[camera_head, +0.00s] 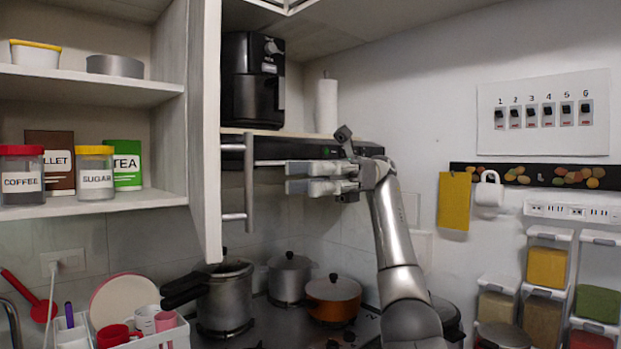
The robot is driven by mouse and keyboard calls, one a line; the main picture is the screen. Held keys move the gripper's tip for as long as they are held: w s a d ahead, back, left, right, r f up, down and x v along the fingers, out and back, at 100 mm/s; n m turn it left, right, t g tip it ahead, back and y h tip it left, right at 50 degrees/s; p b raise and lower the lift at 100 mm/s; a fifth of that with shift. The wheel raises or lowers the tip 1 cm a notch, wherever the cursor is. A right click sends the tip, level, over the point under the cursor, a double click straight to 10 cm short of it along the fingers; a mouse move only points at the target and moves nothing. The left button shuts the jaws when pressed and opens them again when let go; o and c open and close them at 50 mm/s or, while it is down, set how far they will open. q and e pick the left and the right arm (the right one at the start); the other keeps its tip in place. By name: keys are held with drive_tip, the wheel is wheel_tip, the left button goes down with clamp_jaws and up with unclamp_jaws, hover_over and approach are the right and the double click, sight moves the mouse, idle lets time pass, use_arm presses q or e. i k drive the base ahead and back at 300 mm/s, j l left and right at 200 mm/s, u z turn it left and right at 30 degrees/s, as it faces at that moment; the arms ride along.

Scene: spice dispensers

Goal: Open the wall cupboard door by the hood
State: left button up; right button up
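The wall cupboard door (208,125) is white and stands swung out, seen nearly edge-on. The shelves to its left are exposed. Its vertical grey bar handle (249,185) is on the door's right-hand face. The dark hood (300,149) is behind and to the right of the door. My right gripper (290,178) is in front of the hood, its fingers pointing left toward the handle. A gap shows between fingertips and handle, and nothing is seen between the fingers. The fingers overlap in this view, so their opening is unclear. My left gripper is not in view.
Jars and boxes stand on the cupboard's lower shelf (110,202). A black appliance (252,95) and a paper roll (326,105) stand above the hood. A pressure cooker (225,295) and an orange pot (333,298) are on the stove below.

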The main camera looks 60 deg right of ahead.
sight(204, 146)
drive_tip(key=k, duration=1)
